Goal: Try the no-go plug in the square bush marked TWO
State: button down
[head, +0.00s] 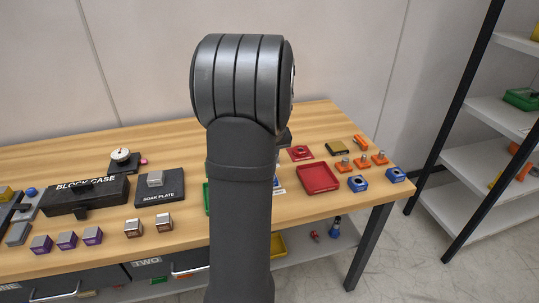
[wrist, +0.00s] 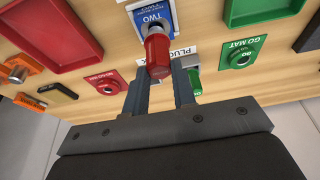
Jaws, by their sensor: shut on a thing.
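In the wrist view a red-handled plug (wrist: 158,57) with a metal end stands between the two fingers of my gripper (wrist: 161,82), which is shut on it. The metal end points at a blue card marked TWO (wrist: 152,14). The bush itself cannot be made out there, and I cannot tell whether the plug's end is in a bore or above it. A green-handled plug (wrist: 195,82) shows just right of the fingers, by the white plug rack label (wrist: 184,50). In the head view my arm hides the gripper and the plug.
The red no-go mat (wrist: 105,83) and green GO MAT (wrist: 243,52) flank the gripper, each with a ringed piece. A block case (head: 85,196) lies left.

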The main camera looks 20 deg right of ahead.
jog(key=shift+f, duration=0.5)
jog(key=shift+r, duration=0.1)
jog(key=shift+r, duration=0.5)
jog(key=shift+f, duration=0.6)
dwell(1.0)
jog(key=shift+r, duration=0.55)
jog(key=shift+f, duration=0.65)
dwell(1.9)
jog(key=shift+r, duration=0.15)
jog(key=shift+r, duration=1.85)
